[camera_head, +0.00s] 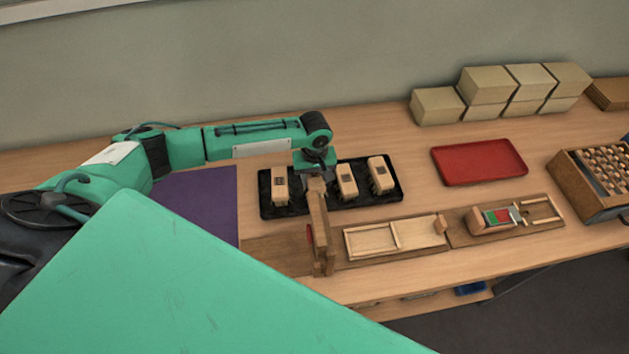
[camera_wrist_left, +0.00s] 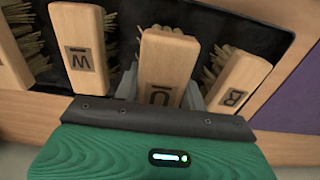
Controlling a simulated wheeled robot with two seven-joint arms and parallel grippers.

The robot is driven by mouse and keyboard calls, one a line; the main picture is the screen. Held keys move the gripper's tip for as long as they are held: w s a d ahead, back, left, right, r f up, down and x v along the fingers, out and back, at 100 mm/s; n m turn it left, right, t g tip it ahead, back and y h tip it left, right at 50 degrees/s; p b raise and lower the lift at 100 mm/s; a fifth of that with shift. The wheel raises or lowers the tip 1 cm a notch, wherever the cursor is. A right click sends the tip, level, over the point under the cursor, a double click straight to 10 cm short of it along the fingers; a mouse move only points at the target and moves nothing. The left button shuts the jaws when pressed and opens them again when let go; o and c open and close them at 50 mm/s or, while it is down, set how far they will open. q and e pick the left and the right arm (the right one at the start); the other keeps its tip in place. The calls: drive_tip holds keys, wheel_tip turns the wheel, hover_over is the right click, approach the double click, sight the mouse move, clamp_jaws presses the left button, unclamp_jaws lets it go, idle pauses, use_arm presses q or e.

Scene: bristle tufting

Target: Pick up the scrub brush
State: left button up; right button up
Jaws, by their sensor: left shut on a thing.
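My left gripper (camera_head: 316,172) is over the black tray (camera_head: 330,206) in the head view. In the left wrist view, its grey fingers (camera_wrist_left: 160,92) are shut on a wooden scrub brush (camera_wrist_left: 168,60) marked with a barred U. I cannot tell whether the held brush is clear of the tray. My right gripper is not in view.
A tall wooden post (camera_head: 320,235) stands in front of the tray, near wooden fixtures (camera_head: 390,238). A red tray (camera_head: 478,161), cartons (camera_head: 490,84) and a slotted wooden box (camera_head: 580,190) are to the right. A purple mat (camera_head: 205,195) lies left.

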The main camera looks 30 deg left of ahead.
use_arm(q)
wheel_tip(320, 180, up, 18)
drive_tip(key=b, duration=0.2)
drive_tip(key=shift+r, duration=0.1)
drive_tip(key=shift+o, duration=0.8)
